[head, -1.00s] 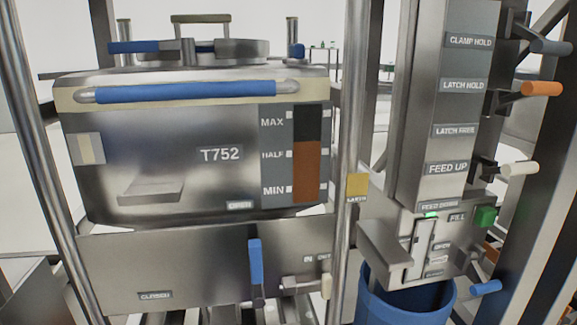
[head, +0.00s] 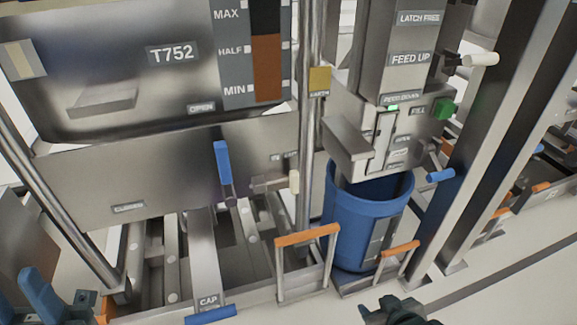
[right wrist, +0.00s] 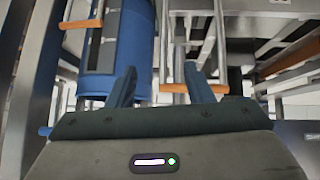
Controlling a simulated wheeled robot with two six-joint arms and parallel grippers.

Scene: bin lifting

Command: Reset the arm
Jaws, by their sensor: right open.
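My right gripper (head: 395,312) is a dark shape at the bottom edge of the head view, in front of the blue bin (head: 345,225). In the right wrist view its two blue fingers (right wrist: 161,87) are spread apart with nothing between them. The blue bin also shows beyond the fingers in the right wrist view (right wrist: 133,45), apart from them. A blue and dark teal shape at the bottom left corner of the head view looks like part of my left gripper (head: 52,296). It is cut off, so its jaws cannot be judged.
The steel T752 vessel (head: 120,60) hangs at the upper left. A feed column (head: 385,60) with a green button (head: 446,108) stands above the bin. Orange-topped brackets (head: 307,235) and steel posts stand close by. Pale floor is clear at the lower right.

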